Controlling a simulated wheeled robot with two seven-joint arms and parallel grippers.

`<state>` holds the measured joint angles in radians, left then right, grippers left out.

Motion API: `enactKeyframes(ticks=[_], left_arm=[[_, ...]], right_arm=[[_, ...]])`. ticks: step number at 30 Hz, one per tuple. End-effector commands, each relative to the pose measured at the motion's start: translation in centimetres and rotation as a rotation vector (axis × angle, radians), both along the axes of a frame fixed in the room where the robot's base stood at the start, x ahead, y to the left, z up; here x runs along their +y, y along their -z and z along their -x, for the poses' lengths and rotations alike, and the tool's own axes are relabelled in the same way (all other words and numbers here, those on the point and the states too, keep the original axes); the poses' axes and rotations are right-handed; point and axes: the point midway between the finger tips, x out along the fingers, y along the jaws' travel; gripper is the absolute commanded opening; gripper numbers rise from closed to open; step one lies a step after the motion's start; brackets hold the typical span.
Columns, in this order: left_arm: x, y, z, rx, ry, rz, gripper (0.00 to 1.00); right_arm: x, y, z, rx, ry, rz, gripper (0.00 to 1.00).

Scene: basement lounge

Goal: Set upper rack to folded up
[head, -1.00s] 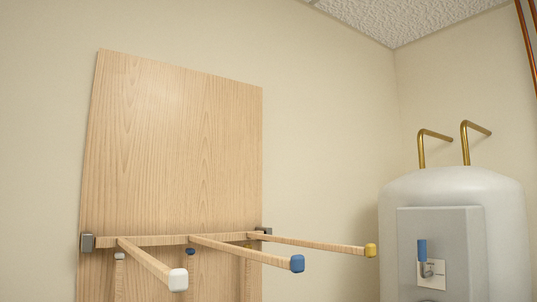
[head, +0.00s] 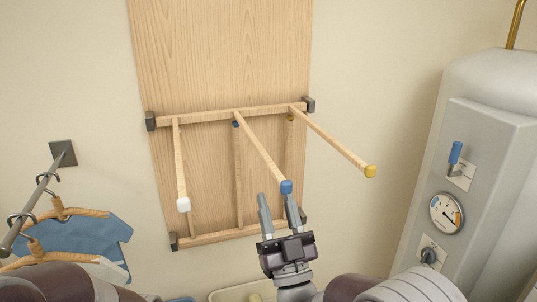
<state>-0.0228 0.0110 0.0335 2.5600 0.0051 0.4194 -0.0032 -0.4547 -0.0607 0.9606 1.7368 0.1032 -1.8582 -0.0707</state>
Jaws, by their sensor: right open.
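The upper rack (head: 205,115) is a wooden crossbar on dark brackets on a wooden wall board. Its three arms stick out from the board, with a white tip (head: 183,205), a blue tip (head: 286,187) and a yellow tip (head: 370,171). My right gripper (head: 278,199) is open and points up. Its fingertips are close to the blue tip of the middle arm; I cannot tell whether they touch. My left gripper is not in view; only part of my left arm shows at the bottom left.
The lower rack (head: 225,235) has its arms upright against the board. A rail (head: 36,195) with hangers and blue clothing (head: 80,240) is at the left. A grey tank with a gauge (head: 446,213) stands at the right. Bare wall lies between board and tank.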

Motion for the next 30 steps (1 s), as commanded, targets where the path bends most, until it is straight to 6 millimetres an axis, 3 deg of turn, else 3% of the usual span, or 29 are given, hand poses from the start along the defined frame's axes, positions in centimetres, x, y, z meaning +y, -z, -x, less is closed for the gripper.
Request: enactKeyframes(ticks=[1, 3, 9, 20, 21, 24, 25, 30], left_arm=[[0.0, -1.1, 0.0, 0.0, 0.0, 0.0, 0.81], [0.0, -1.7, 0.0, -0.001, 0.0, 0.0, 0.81], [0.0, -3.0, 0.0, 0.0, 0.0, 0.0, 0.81], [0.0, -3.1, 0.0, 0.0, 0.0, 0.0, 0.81], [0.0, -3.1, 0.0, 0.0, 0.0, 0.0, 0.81], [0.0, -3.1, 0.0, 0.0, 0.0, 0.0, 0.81], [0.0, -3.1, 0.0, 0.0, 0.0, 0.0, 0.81], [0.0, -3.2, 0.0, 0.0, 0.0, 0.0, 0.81]], right_arm=[[0.3, -1.6, -0.9, -0.002, 0.0, -0.001, 0.4], [0.7, -2.8, -2.1, -0.001, 0.0, 0.0, 0.4], [1.5, -5.3, -4.8, 0.002, 0.001, 0.001, 0.4], [1.8, -5.9, -5.7, 0.003, 0.0, 0.001, 0.4], [1.8, -5.9, -5.6, 0.003, 0.0, 0.001, 0.37], [1.8, -5.9, -5.6, 0.003, 0.0, 0.001, 0.05], [1.8, -5.9, -5.6, 0.003, 0.0, 0.001, 0.0], [1.8, -6.0, -5.6, 0.004, 0.0, 0.001, 0.0]])
